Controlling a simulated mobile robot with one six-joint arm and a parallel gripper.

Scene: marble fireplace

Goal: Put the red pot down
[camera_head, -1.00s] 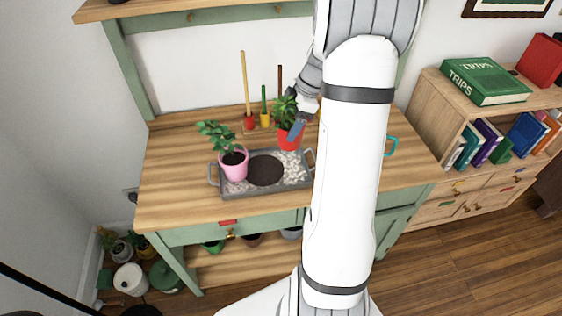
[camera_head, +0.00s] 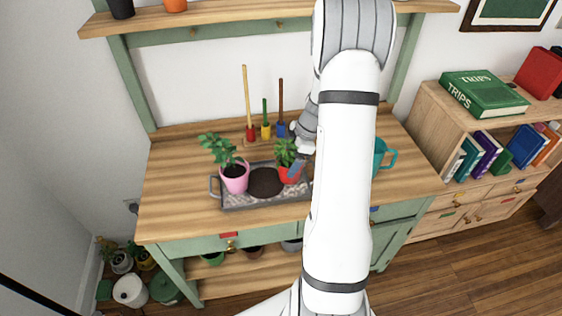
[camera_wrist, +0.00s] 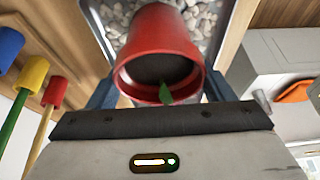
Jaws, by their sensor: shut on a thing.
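The red pot (camera_head: 287,176) holds a green leafy plant and is at the right part of the grey metal tray (camera_head: 232,203), over its white pebbles. My gripper (camera_head: 296,166) is shut on the red pot from its right side. In the wrist view the red pot (camera_wrist: 158,45) is between the two fingers, with dark soil and one leaf showing, and pebbles are beyond it. I cannot tell whether its base touches the pebbles. My arm hides the tray's right end.
A pink pot (camera_head: 235,180) with a plant stands at the tray's left, beside a round patch of dark soil (camera_head: 265,184). Several long-handled tools (camera_head: 251,131) stand behind. A teal watering can (camera_head: 380,157) is right of my arm. The bench's left side is clear.

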